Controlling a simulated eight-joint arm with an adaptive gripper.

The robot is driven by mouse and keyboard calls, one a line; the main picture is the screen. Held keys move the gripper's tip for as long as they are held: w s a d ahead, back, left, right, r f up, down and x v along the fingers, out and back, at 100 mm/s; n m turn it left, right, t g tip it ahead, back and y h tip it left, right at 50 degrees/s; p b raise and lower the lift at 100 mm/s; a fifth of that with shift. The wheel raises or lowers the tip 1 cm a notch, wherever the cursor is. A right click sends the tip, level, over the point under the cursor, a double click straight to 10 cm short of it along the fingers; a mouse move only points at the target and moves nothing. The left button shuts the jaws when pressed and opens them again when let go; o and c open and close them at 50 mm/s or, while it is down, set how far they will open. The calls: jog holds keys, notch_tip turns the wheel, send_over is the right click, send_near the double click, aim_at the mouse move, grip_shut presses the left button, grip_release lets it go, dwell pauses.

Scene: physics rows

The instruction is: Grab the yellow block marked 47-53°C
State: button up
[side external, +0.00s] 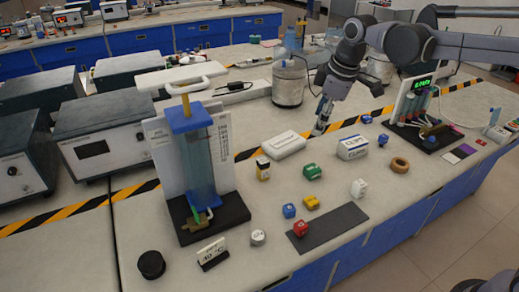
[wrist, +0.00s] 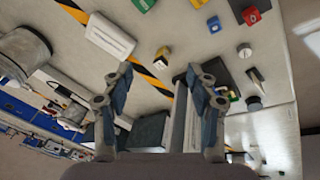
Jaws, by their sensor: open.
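A small yellow block (side external: 311,202) lies on the bench by the dark grey mat, between a blue block (side external: 289,211) and a green block (side external: 312,172). Its marking is too small to read. A yellow block with a black part (side external: 263,168) stands farther left, and it shows in the wrist view (wrist: 162,57). My gripper (side external: 321,122) is above the back of the bench, beyond the blocks. In the wrist view its two fingers (wrist: 158,77) are spread with nothing between them.
A piston apparatus (side external: 197,165) stands at the left. A red block (side external: 300,228) sits on the mat (side external: 335,225). A white box (side external: 352,147), a white bar-shaped object (side external: 284,145) and a brown ring (side external: 399,164) lie around. A lit display unit (side external: 412,100) stands at right.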

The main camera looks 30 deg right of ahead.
jog(key=w+a+f+n+g, duration=0.2)
jog(key=w+a+f+n, duration=0.2)
jog(key=w, duration=0.4)
jog(key=n+g, duration=0.1)
jog(key=n, duration=0.3)
send_near(263, 161)
jog(key=shift+s+d+f, duration=0.15)
jog(key=shift+d, duration=0.2)
jog(key=shift+a+f, duration=0.2)
jog(key=shift+f, duration=0.4)
notch_tip(263, 161, down, 5)
jog(key=shift+r, duration=0.1)
jog(key=shift+w+a+f, duration=0.15)
jog(key=shift+f, duration=1.25)
jog(key=shift+w+a+f, duration=0.1)
jog(key=shift+w+f, duration=0.05)
jog(key=shift+f, duration=1.25)
grip_shut()
